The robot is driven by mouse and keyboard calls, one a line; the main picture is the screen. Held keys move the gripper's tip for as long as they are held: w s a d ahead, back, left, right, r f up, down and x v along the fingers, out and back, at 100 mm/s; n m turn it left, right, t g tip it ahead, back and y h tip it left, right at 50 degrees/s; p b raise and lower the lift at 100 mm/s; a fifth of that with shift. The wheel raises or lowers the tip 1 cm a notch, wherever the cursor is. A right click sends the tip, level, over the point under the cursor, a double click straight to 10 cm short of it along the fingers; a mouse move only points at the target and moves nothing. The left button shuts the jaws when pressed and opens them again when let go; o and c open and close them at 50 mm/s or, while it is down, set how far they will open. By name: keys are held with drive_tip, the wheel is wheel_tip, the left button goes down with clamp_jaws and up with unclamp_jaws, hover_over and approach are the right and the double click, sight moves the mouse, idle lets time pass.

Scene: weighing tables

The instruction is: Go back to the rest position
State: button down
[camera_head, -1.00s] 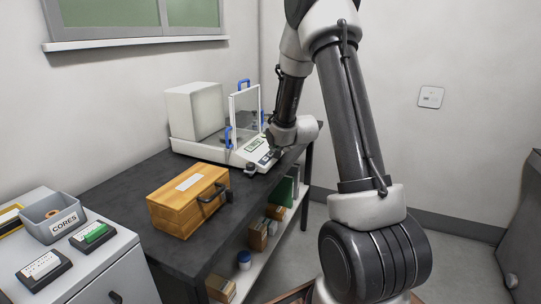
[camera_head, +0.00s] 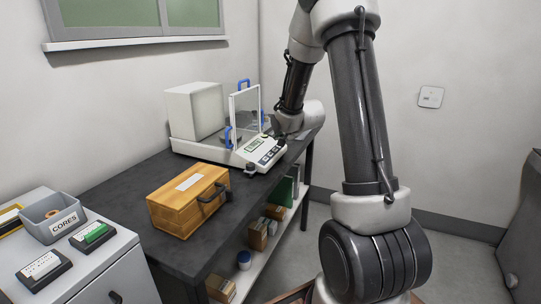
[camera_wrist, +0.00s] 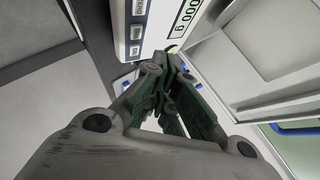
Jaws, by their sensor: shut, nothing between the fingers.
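My gripper (camera_wrist: 172,85) is shut and empty in the wrist view, with its fingertips together close to the front panel of the weighing scale. In the head view my arm reaches over the right end of the dark table, and its wrist hides the fingers. The scale (camera_head: 262,152) stands on the table with a glass draft shield and blue handles. Its display (camera_wrist: 184,18) shows digits ending in "000 g" in the wrist view. I cannot tell whether the fingers touch the scale.
A wooden box (camera_head: 188,199) with a dark handle sits on the dark table (camera_head: 125,186). A grey cabinet (camera_head: 112,262) at left carries a bin (camera_head: 50,213) labelled CORES and small label holders. Open floor lies at right.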

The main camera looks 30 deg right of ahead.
idle(0.7)
drive_tip(key=s+f+n+g, duration=0.5)
drive_tip(key=s+f+g, duration=0.15)
drive_tip(key=s, duration=0.55)
drive_tip(key=s+a+r+n, duration=0.2)
drive_tip(key=s+r, duration=0.4)
drive_tip(key=s, duration=0.3)
drive_tip(key=s+a+r+n, duration=0.3)
drive_tip(key=s+a+r, duration=0.2)
drive_tip(key=s, duration=0.4)
drive_tip(key=s+a+r+n+y, duration=0.1)
drive_tip(key=s+a+r+n, duration=0.2)
drive_tip(key=s+r, duration=0.4)
drive_tip(key=s+a, duration=0.1)
drive_tip(key=s, duration=0.1)
drive_tip(key=shift+s+a, duration=0.15)
drive_tip(key=shift+s, duration=0.2)
drive_tip(key=shift+r+g, duration=0.1)
drive_tip(key=shift+g, duration=0.25)
